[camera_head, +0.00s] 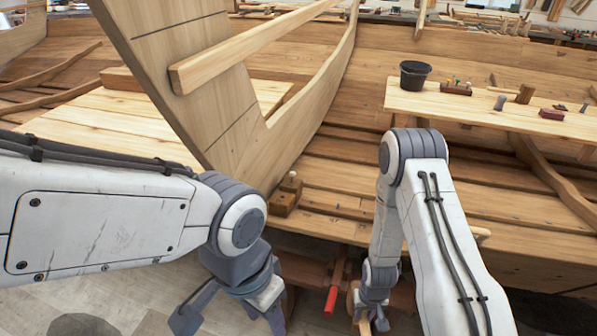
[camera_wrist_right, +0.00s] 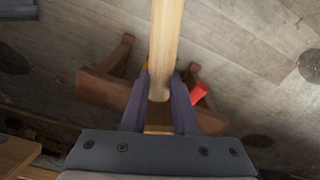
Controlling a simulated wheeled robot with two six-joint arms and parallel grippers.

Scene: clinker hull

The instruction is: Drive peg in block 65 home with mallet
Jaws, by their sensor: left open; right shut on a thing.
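A small brown block (camera_head: 284,199) with a pale round-topped peg (camera_head: 292,176) standing up in it sits on the planking beside the pale stem plank. No number is legible on it. My right gripper (camera_head: 370,320) is low at the front, below and right of the block. In the right wrist view its fingers (camera_wrist_right: 160,100) are shut on a pale wooden handle (camera_wrist_right: 165,40), probably the mallet's. The mallet's head cannot be made out. My left gripper (camera_head: 229,316) is open and empty, low at the front and left of the right one.
A plank bench (camera_head: 470,106) at the right carries a black bucket (camera_head: 414,75) and several small blocks. The tall pale stem plank (camera_head: 190,75) rises left of the block. A red-handled tool (camera_head: 332,298) and brown timber supports (camera_wrist_right: 103,92) lie near my right gripper.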

